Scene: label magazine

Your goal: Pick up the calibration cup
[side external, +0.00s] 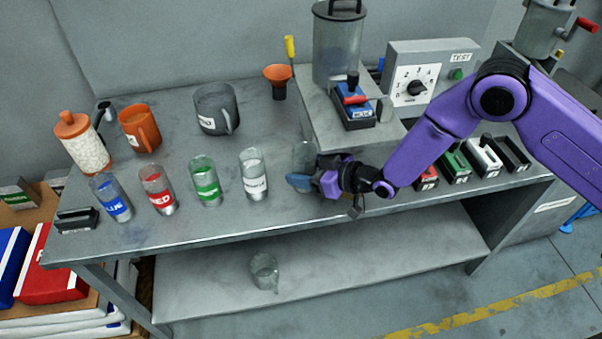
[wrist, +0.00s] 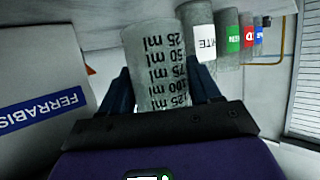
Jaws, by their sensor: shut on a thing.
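The calibration cup (wrist: 155,65) is a clear grey cylinder with ml markings from 25 to 125. In the wrist view it sits between the two fingers of my gripper (wrist: 158,82), which is shut on it. In the side external view the upper part of the cup (side external: 305,155) shows just behind my gripper (side external: 302,181), at the front of the bench. My gripper hides its lower part, so I cannot tell whether it touches the bench.
Glasses labelled white (side external: 253,175), green (side external: 206,182), red (side external: 158,189) and blue (side external: 112,198) stand in a row to the left. The grey bench (side external: 250,218) has a raised block (side external: 310,110) behind the cup. A clear jug (side external: 264,271) stands on the lower shelf.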

